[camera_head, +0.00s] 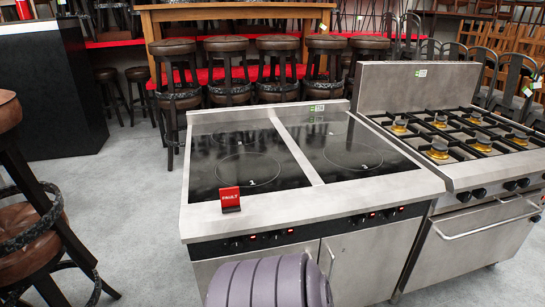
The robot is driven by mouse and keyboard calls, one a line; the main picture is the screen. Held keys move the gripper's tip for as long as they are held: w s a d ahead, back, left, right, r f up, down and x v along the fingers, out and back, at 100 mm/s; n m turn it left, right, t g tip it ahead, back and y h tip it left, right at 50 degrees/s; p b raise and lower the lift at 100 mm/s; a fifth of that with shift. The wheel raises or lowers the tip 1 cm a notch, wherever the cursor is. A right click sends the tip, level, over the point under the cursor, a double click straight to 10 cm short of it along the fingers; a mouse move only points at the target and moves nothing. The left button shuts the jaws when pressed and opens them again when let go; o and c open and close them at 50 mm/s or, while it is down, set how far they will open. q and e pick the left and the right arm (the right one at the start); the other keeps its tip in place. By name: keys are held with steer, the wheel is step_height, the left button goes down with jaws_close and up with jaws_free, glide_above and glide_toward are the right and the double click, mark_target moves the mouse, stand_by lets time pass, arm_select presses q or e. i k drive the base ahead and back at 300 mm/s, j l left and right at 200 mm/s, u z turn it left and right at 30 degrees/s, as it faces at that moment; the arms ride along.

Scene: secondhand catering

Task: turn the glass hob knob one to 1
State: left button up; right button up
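The glass hob (240,160) is a steel-framed cooker with two black glass panels, standing in the middle of the view. Its dark control strip (310,231) runs along the front edge below the steel top. Several small black knobs sit on this strip, with small red marks beside them. The leftmost knob (234,243) is near the left end of the strip. The knob settings and any numbers are too small to read. Neither of my grippers is in view.
A red "FAULT" sign (230,198) stands on the hob's front left. A gas range (455,147) stands close on the right. Bar stools (278,70) line the back. A brown stool (30,230) stands at left. Grey floor (130,200) is clear left of the hob.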

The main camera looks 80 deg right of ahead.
mark_target(236, 243)
steer(key=z, duration=3.15)
